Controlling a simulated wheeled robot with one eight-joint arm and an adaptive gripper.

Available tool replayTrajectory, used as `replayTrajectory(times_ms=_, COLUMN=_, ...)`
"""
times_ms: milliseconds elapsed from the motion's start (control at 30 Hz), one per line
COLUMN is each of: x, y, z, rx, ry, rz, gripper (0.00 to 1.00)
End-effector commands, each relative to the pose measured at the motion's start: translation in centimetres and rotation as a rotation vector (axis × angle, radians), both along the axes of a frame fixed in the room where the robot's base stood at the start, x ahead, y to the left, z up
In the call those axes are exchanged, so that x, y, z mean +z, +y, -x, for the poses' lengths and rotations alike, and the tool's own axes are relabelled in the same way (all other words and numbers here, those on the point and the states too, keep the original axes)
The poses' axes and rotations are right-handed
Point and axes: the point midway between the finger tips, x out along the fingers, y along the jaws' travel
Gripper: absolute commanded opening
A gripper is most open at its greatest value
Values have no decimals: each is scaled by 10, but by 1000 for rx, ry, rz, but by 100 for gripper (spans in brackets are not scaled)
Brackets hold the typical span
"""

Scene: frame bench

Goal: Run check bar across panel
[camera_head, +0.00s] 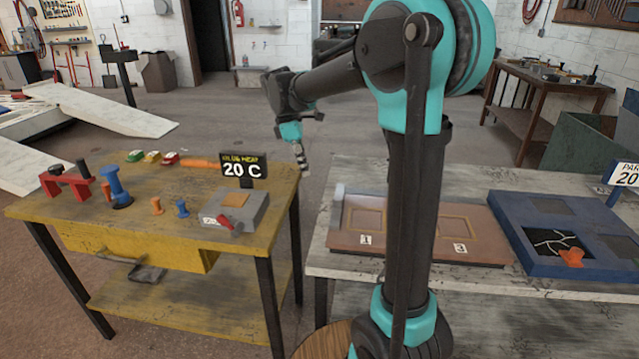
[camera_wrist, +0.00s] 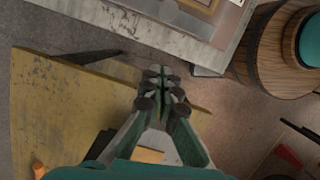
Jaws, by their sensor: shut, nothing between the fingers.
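A brown panel (camera_head: 470,252) with inset frames and number tags 1 and 3 lies on the right bench. My arm hides its middle. A corner of it shows at the top of the wrist view (camera_wrist: 196,8). A red bar-like piece on legs (camera_head: 68,180) stands at the left end of the yellow table; I cannot tell whether it is the check bar. A pale upright piece (camera_head: 338,200) stands at the panel's left end. My gripper (camera_head: 304,168) is shut and empty, above the gap between the tables; its closed fingers also show in the wrist view (camera_wrist: 162,82).
The yellow table (camera_head: 130,222) holds a blue spool-like piece (camera_head: 116,188), small coloured pieces and a grey box (camera_head: 228,212) with a "20 C" sign (camera_head: 243,168). A blue frame (camera_head: 530,262) lies right of the panel. A wooden round stool-like top (camera_head: 322,342) is below.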

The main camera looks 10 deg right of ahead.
Motion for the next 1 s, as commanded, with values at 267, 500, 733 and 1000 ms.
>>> replayTrajectory(times_ms=267, x=-40, y=-10, z=1, rx=1, ry=0, rz=0, gripper=0)
replayTrajectory(times_ms=500, x=-86, y=-21, z=3, rx=-1, ry=0, rz=-1, gripper=0)
replayTrajectory(times_ms=733, x=-94, y=-49, z=8, rx=-3, ry=-1, rz=-1, gripper=0)
replayTrajectory(times_ms=1000, x=-94, y=-63, z=10, rx=0, ry=0, rz=-1, gripper=0)
